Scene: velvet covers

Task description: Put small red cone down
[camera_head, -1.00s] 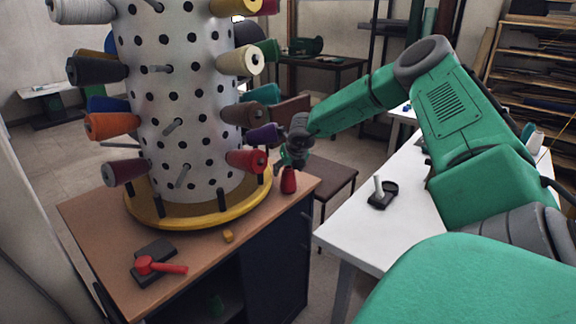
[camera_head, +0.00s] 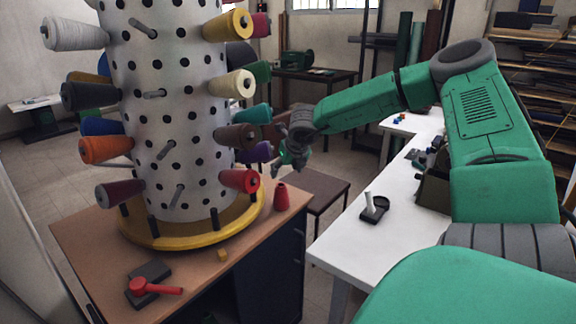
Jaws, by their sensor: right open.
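The small red cone (camera_head: 282,197) stands upright on the brown tabletop (camera_head: 215,283), near its right edge and just right of the round yellow base. My right gripper (camera_head: 286,168) is open and empty above the cone, with a small gap between them. My left gripper does not show.
A perforated white column (camera_head: 180,112) on a yellow base (camera_head: 180,238) carries several coloured thread cones on pegs. A white table (camera_head: 345,245) stands to the right.

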